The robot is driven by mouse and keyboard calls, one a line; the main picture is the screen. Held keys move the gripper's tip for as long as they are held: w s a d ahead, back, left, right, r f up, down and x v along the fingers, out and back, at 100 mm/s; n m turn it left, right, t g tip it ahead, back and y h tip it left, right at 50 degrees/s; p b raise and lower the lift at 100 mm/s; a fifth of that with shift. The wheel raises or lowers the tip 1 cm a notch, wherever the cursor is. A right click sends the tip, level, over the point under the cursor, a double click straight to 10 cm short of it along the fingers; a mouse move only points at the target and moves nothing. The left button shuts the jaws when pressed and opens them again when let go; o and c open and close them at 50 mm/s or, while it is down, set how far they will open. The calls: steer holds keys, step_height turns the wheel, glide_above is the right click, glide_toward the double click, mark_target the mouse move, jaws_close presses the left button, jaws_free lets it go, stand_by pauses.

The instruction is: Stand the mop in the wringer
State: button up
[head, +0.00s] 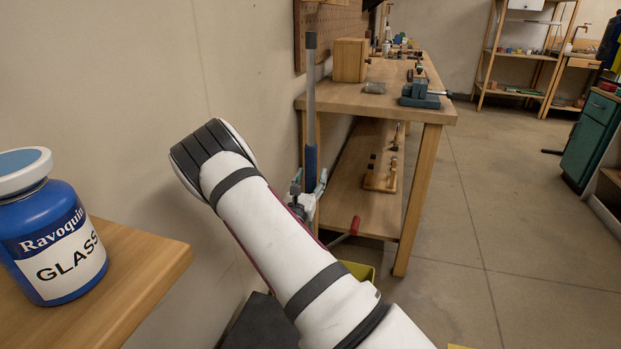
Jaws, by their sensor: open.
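The mop shows as an upright grey pole (310,80) with a blue grip section (311,168) lower down. Its lower end is hidden behind my arm. My gripper (309,185) is partly visible beyond my arm, with one finger on each side of the blue section. It is open, and I cannot tell whether either finger touches the pole. A red-ended lever (354,225) sticks up to the right of my arm, probably the wringer's handle. A yellow bucket edge (360,271) shows below it. The wringer's body is hidden by my arm.
A wooden workbench (420,108) with a lower shelf stands just behind the mop. A blue jar (52,235) sits on a wooden top (150,262) at the left. A green cabinet (588,140) stands far right. The floor (500,240) at right is clear.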

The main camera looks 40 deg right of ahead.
steer(key=v, duration=0.7)
steer(key=s+d+r+m+g+h, duration=0.3)
steer(key=s+r+m+g, duration=0.7)
steer(key=r+m, duration=0.15)
steer(key=s+a+r+m+g+y, duration=0.1)
steer(key=s+r+m+g+y, duration=0.25)
steer(key=s, duration=0.35)
steer(key=s+r+m+g+y, duration=0.2)
steer(key=s+m+g, duration=0.2)
steer(key=s, duration=0.4)
steer(key=s+a+m+t+y, duration=0.3)
steer(key=s+a+y, duration=0.4)
steer(key=s+a, duration=0.4)
steer(key=s+a+m+t+y, duration=0.2)
steer(key=s+a+m+y, duration=0.2)
steer(key=s+a+y, duration=0.65)
step_height(320, 180, up, 27)
steer(key=w+a+t+h+p, duration=0.2)
steer(key=t+h+p, duration=0.1)
steer(key=p, duration=2.2)
steer(key=shift+t, duration=0.35)
